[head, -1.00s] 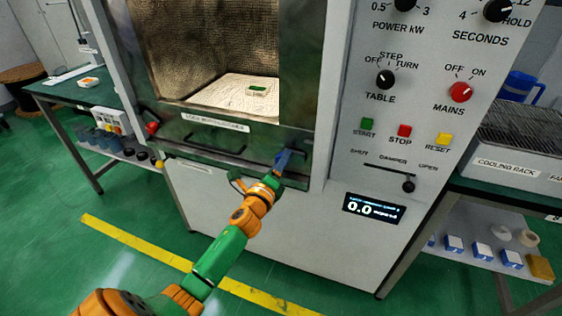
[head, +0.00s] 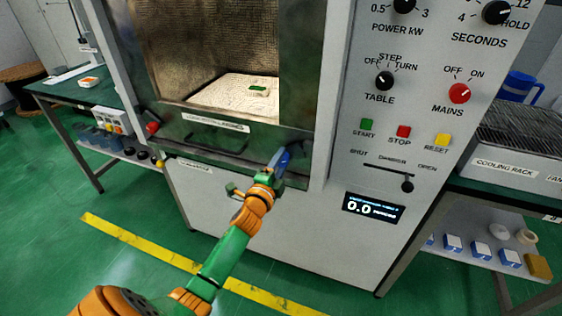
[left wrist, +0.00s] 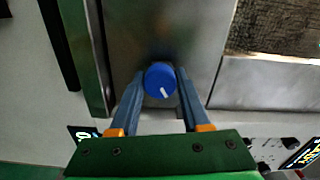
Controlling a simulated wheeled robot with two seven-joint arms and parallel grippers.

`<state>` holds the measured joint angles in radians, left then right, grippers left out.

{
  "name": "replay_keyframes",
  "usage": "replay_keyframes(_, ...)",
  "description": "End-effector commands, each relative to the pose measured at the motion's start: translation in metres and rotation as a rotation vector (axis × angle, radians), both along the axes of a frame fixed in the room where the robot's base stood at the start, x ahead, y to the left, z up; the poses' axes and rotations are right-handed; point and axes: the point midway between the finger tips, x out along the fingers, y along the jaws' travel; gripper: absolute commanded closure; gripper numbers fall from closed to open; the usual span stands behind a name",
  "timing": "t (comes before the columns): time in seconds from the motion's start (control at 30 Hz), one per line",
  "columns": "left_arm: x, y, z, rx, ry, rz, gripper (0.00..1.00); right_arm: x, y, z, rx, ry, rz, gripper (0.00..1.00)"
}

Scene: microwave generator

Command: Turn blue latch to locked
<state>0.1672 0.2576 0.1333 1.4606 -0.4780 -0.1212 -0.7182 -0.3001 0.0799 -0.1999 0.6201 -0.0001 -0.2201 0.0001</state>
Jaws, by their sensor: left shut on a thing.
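The blue latch (left wrist: 161,80) is a round blue knob with a white pointer line, seen in the left wrist view. It sits on the lower metal part of the microwave door (head: 225,135). The pointer line slants toward the lower right in that view. My left gripper (left wrist: 158,88) is shut on the knob, one grey-blue finger on each side. In the head view my left gripper (head: 281,158) is at the door's lower right and hides most of the latch. The latch's markings are not readable. My right gripper is not in view.
A red knob (head: 152,127) is on the left of the door. The control panel (head: 420,120) with dials, buttons and a damper slider is right of the door. A green piece (head: 258,88) lies inside the chamber. Benches stand on both sides.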

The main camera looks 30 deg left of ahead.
Motion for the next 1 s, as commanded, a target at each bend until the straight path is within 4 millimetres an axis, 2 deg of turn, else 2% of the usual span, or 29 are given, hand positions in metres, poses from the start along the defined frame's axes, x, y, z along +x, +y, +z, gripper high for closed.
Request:
replay_keyframes(0.57,-0.0002,-0.0001,-0.0011,-0.026,-0.004,0.001,1.00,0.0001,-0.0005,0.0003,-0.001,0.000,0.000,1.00)
replay_keyframes(0.6,-0.0002,-0.0001,-0.0011,-0.026,-0.004,0.001,0.42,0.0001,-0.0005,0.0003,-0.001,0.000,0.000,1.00)
replay_keyframes(0.67,-0.0002,-0.0002,-0.0010,-0.026,-0.004,0.001,0.26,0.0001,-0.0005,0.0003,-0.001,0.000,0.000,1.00)
replay_keyframes(0.7,-0.0002,-0.0002,-0.0009,-0.025,-0.004,0.001,0.23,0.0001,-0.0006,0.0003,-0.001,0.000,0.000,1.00)
replay_keyframes(1.0,-0.0026,-0.0008,-0.0003,-0.024,-0.005,0.000,0.23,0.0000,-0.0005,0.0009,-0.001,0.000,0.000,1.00)
